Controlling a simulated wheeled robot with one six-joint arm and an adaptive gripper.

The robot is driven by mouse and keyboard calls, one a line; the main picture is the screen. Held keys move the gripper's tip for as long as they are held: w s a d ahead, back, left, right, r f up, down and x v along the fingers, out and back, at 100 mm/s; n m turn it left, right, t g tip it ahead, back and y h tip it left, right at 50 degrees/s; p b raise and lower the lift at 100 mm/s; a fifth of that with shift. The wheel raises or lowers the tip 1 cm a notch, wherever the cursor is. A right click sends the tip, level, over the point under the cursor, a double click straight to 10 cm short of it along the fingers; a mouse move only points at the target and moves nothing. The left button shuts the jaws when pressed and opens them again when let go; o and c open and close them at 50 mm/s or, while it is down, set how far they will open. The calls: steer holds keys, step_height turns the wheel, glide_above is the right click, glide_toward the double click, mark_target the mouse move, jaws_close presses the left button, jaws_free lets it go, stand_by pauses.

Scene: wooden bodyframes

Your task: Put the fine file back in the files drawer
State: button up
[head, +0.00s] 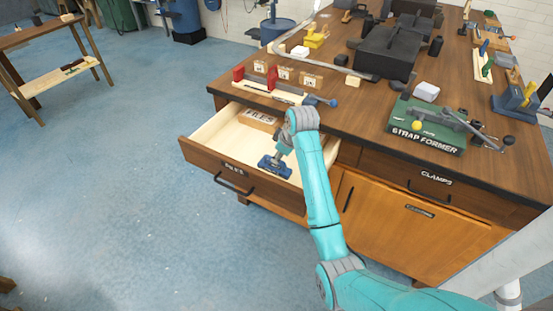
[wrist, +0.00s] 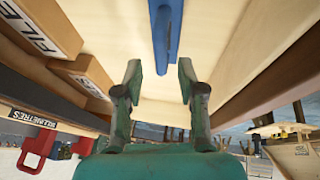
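The files drawer (head: 215,177) stands pulled out at the left end of the workbench, with a FILES label on its front. My gripper (head: 275,165) is down inside it. In the wrist view my gripper (wrist: 159,75) has its two fingers apart. A long blue thing (wrist: 162,30), perhaps the fine file's handle, lies over the pale drawer bottom, and its near end is between or just beyond the fingertips. I cannot tell whether it touches the drawer bottom. Blue also shows at my gripper in the head view, but its shape is unclear.
A wooden block (head: 262,118) marked FILES is at the drawer's back. The clamps drawer (head: 435,180) is shut.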

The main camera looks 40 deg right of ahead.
steer(key=v, duration=0.6)
steer(key=shift+r, duration=0.35)
steer(key=shift+s, duration=0.25)
